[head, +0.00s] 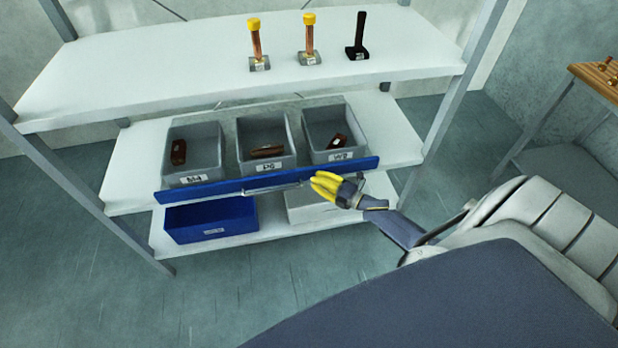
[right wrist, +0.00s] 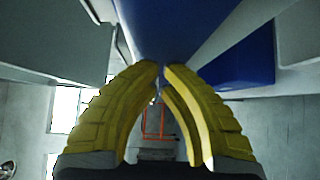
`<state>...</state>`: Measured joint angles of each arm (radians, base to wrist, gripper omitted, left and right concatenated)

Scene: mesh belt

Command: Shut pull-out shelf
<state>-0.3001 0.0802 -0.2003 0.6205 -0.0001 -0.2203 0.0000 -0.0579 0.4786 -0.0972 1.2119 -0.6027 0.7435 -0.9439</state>
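The pull-out shelf (head: 222,187) has a long blue front with a metal bar handle (head: 272,189), and it stands out past the front edge of the middle white shelf. It carries three grey bins. My right gripper (head: 326,184) has yellow fingers and is at the blue front, just right of the handle. In the right wrist view the fingertips (right wrist: 162,68) meet with nothing visible between them, and the blue front (right wrist: 170,25) fills the space just beyond. I cannot tell whether they touch it. My left gripper is not in view.
The grey bins (head: 193,150) hold small brown parts. A blue bin (head: 211,220) and a pale bin (head: 305,208) stand on the lower shelf. Hammer-like tools (head: 309,40) stand on the top shelf. A wooden-topped table (head: 598,78) is at the right. The floor in front is clear.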

